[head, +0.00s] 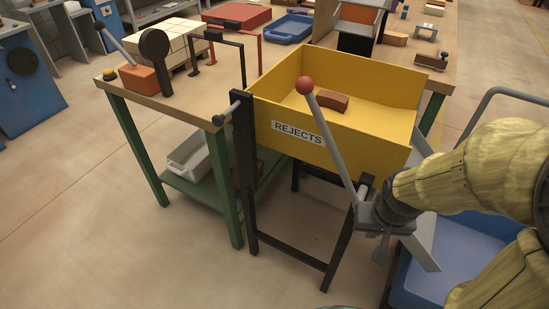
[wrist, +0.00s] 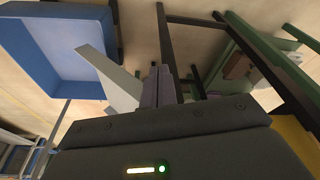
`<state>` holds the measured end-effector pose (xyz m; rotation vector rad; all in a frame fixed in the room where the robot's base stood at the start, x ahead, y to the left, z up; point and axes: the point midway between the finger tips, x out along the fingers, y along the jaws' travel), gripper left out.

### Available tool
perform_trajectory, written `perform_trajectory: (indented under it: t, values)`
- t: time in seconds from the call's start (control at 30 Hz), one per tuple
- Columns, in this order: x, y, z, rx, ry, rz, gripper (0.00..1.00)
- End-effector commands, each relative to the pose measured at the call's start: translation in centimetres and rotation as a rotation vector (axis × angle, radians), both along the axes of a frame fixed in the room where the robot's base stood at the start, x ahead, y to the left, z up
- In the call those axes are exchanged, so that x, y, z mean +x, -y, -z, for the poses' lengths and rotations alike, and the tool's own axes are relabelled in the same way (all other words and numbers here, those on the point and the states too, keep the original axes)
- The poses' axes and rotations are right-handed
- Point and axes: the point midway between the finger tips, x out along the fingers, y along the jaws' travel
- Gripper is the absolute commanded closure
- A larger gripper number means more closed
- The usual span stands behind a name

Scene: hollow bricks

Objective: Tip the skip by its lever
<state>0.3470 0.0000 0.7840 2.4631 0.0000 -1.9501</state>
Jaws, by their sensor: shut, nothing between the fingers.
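The yellow skip (head: 390,80), labelled REJECTS, sits level on a dark stand (head: 290,258) with one brown brick (head: 330,101) inside. Its lever (head: 328,143) is a grey bar with a red ball knob (head: 305,85), leaning up and left across the skip's front. My gripper (head: 381,258) is low at the skip's right front corner, well below the knob, pointing down. Its fingers (wrist: 159,86) are together and empty in the wrist view. The wrist body hides the lever's lower end. The knob is not visible in the wrist view.
A blue bin (head: 468,240) stands on the right, behind my arm; it also shows in the wrist view (wrist: 60,45). A pale grey slanted plate (head: 424,248) is close beside my fingers. A green-legged bench (head: 150,160) adjoins the skip's left. Floor in front is clear.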

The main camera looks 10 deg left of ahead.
Motion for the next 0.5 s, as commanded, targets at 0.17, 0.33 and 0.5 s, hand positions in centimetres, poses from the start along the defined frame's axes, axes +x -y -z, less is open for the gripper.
perform_trajectory:
  t: [0.17,0.33,0.5]
  values:
    - [0.0,0.0,5.6,0.0,0.0,0.0,1.0]
    - [0.0,0.0,8.4,0.0,0.0,0.0,1.0]
    - [0.0,0.0,10.9,0.0,0.0,0.0,1.0]
